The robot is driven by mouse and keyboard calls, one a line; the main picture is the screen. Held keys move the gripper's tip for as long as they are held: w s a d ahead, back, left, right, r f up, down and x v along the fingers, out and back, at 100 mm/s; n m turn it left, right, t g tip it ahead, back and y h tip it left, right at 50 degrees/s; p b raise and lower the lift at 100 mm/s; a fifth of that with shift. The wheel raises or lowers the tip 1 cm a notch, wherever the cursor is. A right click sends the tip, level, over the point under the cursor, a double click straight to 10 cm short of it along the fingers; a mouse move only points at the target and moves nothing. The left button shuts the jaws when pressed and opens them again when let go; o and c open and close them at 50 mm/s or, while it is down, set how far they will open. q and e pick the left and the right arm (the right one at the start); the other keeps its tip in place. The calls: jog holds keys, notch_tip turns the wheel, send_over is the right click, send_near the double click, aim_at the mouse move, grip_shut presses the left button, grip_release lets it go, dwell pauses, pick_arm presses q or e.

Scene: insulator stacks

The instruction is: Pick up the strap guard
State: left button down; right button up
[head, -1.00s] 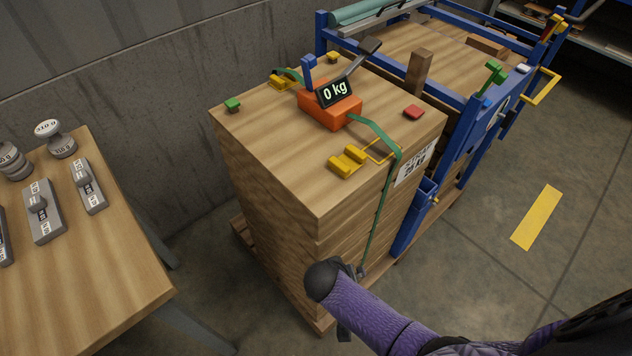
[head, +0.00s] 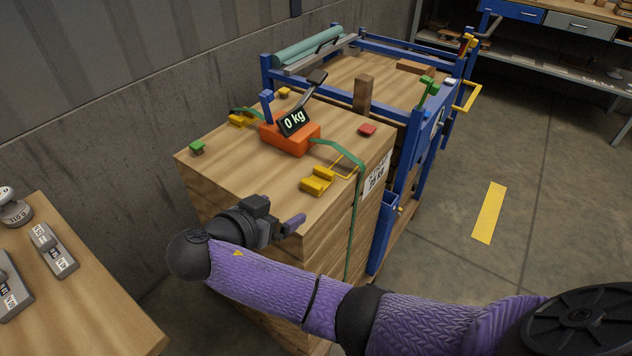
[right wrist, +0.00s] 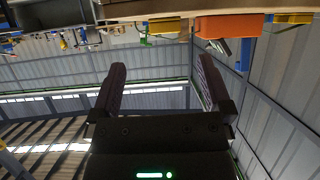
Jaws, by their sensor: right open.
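The nearer yellow piece (head: 317,181), with a thin yellow wire loop, lies near the right edge beside the green strap (head: 354,220). The other yellow piece (head: 241,120) is at the far left edge by the strap's other end. Which one is meant I cannot tell. My right gripper (head: 290,218) is at the stack's front edge, nearer to me than the nearer yellow piece and apart from it. In the right wrist view its two fingers (right wrist: 160,82) are spread and empty. My left gripper is out of view.
An orange tensioner (head: 290,138) reading 0 kg sits mid-stack with a raised lever. Small green (head: 197,147) and red (head: 367,130) blocks lie near the edges. A blue frame (head: 412,150) borders the right side. A table with weights (head: 52,250) stands left.

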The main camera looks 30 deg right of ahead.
aim_at(309, 188)
jog(key=shift+m, duration=0.3)
jog(key=b+x, duration=0.1)
jog(key=x, duration=0.2)
jog(key=b+x, duration=0.1)
jog(key=x, duration=0.2)
jog(key=w+r+b+x, duration=0.1)
jog(key=x, duration=0.2)
jog(key=shift+w+d+f, duration=0.1)
jog(key=shift+d, duration=0.3)
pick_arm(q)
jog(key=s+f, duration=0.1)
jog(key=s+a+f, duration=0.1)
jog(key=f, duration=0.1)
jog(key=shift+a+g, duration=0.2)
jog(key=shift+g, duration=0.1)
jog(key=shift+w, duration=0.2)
pick_arm(e)
jog(key=c, duration=1.2)
